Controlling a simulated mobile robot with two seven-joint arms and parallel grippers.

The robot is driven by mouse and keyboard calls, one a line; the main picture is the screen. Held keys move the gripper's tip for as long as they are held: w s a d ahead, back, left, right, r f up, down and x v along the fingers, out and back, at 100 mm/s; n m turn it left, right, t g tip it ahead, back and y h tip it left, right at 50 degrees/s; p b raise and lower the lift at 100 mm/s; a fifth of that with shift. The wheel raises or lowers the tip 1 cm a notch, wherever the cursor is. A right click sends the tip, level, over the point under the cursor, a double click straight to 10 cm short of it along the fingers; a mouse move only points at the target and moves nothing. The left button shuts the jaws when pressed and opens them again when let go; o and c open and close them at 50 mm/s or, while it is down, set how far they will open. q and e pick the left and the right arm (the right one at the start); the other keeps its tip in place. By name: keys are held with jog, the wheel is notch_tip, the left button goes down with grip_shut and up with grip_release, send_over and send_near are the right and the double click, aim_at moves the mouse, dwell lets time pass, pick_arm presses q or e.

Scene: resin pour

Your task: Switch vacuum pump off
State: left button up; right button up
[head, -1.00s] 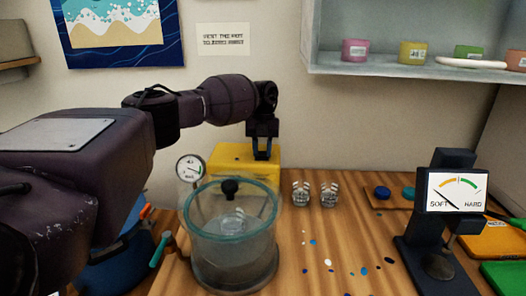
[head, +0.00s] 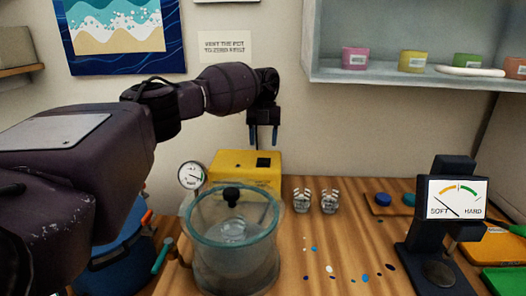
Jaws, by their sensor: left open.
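The vacuum pump is a yellow box (head: 232,169) at the back of the wooden bench, with a black switch (head: 263,162) on its top. My left gripper (head: 263,139) is open and empty, pointing down above the switch and apart from it. A clear vacuum chamber (head: 233,262) with a teal rim and black lid knob stands in front of the pump. A small clear cup shows inside it. A round gauge (head: 192,176) stands at the chamber's back left. My right gripper is not in view.
Two clear ribbed pieces (head: 302,201) stand right of the pump. A dark hardness meter (head: 440,215) stands at the right. A shelf (head: 420,78) with coloured tubs hangs above. A blue pot (head: 118,262) is at the lower left. Small coloured spots dot the bench middle.

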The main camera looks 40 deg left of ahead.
aim_at(263, 161)
pick_arm(q)
notch_tip(263, 161, up, 14)
jog(key=shift+r, duration=0.2)
dwell(0.5)
jog(key=shift+f, duration=0.1)
